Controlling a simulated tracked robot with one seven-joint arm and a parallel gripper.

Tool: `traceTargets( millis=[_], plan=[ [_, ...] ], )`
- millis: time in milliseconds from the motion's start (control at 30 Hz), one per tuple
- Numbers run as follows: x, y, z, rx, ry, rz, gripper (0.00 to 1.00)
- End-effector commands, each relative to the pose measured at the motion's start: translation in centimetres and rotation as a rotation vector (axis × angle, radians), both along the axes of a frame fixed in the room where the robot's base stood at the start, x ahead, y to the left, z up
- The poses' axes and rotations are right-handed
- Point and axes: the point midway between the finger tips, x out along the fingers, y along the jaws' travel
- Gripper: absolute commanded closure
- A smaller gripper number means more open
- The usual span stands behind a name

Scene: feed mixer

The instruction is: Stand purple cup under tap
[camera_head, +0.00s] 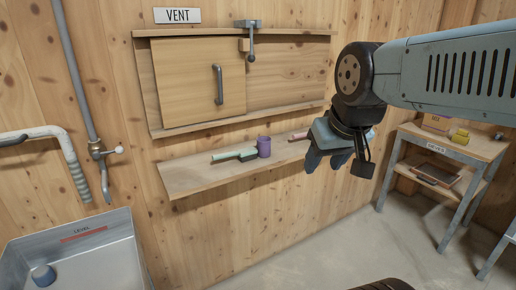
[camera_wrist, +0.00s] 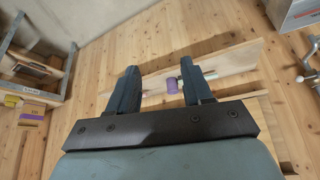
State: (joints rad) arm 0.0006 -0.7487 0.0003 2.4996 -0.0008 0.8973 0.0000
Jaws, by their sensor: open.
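The purple cup (camera_head: 264,147) stands on a wooden wall shelf (camera_head: 185,182), next to a green-handled tool. In the wrist view the purple cup (camera_wrist: 172,86) shows beyond and between my fingers. A grey pipe with a tap (camera_head: 104,151) comes down the wall at the left, above a grey metal trough (camera_head: 100,258) marked LEVEL. My gripper (camera_head: 328,160) is in front of the shelf's right part, apart from the cup. It also shows in the wrist view (camera_wrist: 160,88), open and empty.
A vent panel (camera_head: 200,82) with a grey handle is above the shelf. The green-handled tool (camera_head: 235,154) lies just left of the cup. A blue object (camera_head: 42,274) is in the trough. A wooden rack (camera_head: 455,142) with boxes stands at the right. Floor between is clear.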

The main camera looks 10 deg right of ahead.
Motion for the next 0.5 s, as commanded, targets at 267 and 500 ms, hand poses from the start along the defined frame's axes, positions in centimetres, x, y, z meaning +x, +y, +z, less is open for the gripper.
traceTargets(
  millis=[267, 500],
  plan=[
    [5.5, -1.5, -0.7, -0.065, -0.075, -0.004, 0.23],
    [13.9, -3.2, -2.3, -0.154, -0.211, 0.024, 0.06]
  ],
)
